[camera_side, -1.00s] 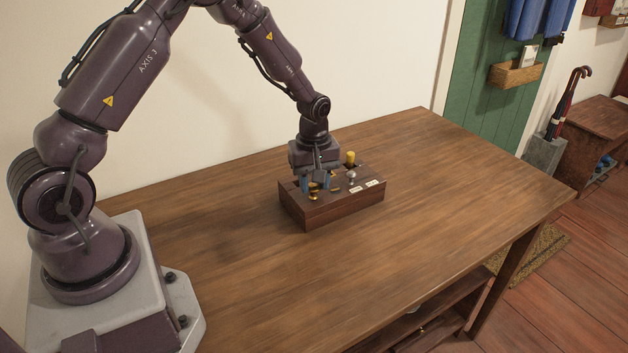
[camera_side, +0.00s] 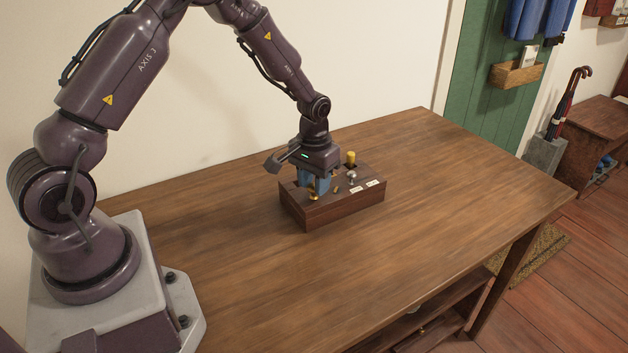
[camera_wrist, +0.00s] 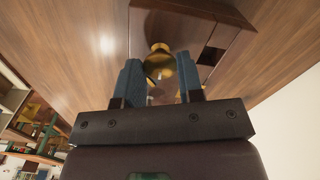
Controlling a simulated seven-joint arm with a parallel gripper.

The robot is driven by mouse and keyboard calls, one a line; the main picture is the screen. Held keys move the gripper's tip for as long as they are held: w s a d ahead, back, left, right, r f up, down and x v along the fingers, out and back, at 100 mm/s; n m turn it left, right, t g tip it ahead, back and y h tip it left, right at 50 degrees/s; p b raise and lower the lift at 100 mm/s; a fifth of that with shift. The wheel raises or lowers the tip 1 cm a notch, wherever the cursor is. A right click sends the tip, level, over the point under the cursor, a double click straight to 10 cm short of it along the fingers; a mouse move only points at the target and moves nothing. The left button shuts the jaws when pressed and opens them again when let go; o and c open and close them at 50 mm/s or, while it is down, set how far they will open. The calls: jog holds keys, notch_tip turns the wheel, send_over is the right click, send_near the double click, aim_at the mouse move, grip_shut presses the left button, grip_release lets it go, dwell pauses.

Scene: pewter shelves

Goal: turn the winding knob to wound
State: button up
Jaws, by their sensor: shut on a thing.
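The dark wooden box (camera_side: 337,211) stands on the table and carries several small fittings on its top. My gripper (camera_side: 314,188) points down over the left part of the box, its blue fingers low at the top face. It is shut on what appears to be the winding knob, mostly hidden between the fingers. In the wrist view the two fingers of my gripper (camera_wrist: 160,88) stand on either side of brass parts. A rounded brass piece (camera_wrist: 160,64) shows just beyond the fingertips. I cannot read the knob's setting.
A yellow-topped post (camera_side: 351,158) and a silver knob (camera_side: 352,177) rise from the box close to my gripper. Small pale labels (camera_side: 372,183) lie at its right side, too small to read. The wooden table (camera_side: 450,190) is clear to the right.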

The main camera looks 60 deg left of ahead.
jog(key=m, duration=0.5)
jog(key=shift+w+r+m, duration=0.1)
jog(key=shift+m, duration=0.2)
jog(key=m, duration=0.4)
jog(key=shift+m, duration=0.3)
jog(key=m, duration=0.4)
jog(key=shift+m, duration=2.5)
jog(key=o, duration=0.9)
notch_tip(320, 180, up, 13)
jog(key=shift+f, duration=0.1)
